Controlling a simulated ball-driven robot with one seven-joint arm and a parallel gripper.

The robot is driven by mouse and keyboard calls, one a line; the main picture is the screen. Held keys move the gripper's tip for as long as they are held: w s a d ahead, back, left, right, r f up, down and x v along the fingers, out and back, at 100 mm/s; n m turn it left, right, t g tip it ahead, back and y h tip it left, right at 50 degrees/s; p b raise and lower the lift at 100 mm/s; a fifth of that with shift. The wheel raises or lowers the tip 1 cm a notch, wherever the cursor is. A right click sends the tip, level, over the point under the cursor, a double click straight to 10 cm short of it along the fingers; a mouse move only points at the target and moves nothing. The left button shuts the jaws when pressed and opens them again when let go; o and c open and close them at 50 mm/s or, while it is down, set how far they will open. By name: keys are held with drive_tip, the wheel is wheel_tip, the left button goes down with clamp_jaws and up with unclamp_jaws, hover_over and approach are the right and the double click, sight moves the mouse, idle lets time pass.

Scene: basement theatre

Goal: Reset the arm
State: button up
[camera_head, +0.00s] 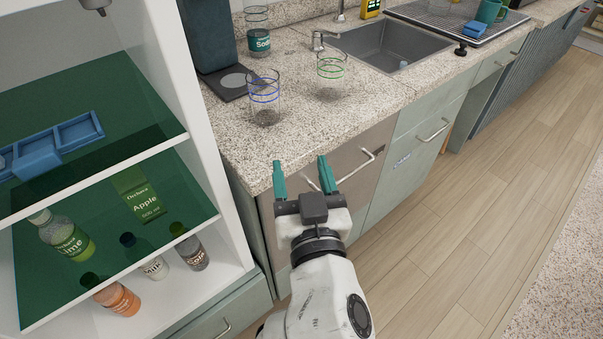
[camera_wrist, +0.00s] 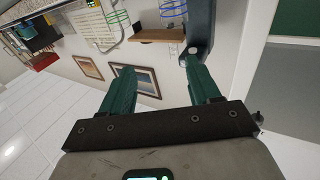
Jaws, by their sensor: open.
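My gripper (camera_head: 300,178) is open, its two green fingers spread with nothing between them. It is in front of the counter's front edge, near the drawer handle, with my white arm below it in the head view. In the wrist view the open fingers of my gripper (camera_wrist: 157,90) show from close up, with framed pictures on a wall and part of the counter area beyond them.
The counter (camera_head: 290,125) carries a blue-ringed glass (camera_head: 264,97) and a green-ringed glass (camera_head: 331,68). A sink (camera_head: 385,45) lies behind. An open shelf unit (camera_head: 195,145) with bottles stands close on the left. The wooden floor (camera_head: 465,235) on the right is clear.

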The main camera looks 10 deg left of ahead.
idle(0.3)
drive_tip(key=s+d+f+m+g+h+p, duration=0.1)
drive_tip(key=d+f+g+h, duration=0.15)
drive_tip(key=d+f, duration=0.4)
drive_tip(key=s+d+f+m+g+h+p, duration=0.1)
drive_tip(key=d+f+g+h, duration=0.15)
drive_tip(key=d, duration=0.75)
drive_tip(key=s+d+f+m+g+h+p, duration=0.1)
drive_tip(key=d+f+m+g+h, duration=0.15)
drive_tip(key=d+f, duration=0.4)
drive_tip(key=s+d+f+g+p, duration=0.1)
drive_tip(key=s+d+f+g, duration=0.1)
drive_tip(key=s, duration=0.5)
drive_tip(key=s+d+f+g+p, duration=0.1)
drive_tip(key=s+d+f+g, duration=0.2)
drive_tip(key=s, duration=0.5)
drive_tip(key=s+d+f+g, duration=0.3)
drive_tip(key=s+d+g, duration=0.1)
drive_tip(key=s, duration=0.3)
drive_tip(key=shift+s+d+y+p, duration=0.4)
drive_tip(key=shift+d+y, duration=0.05)
drive_tip(key=shift+d, duration=0.4)
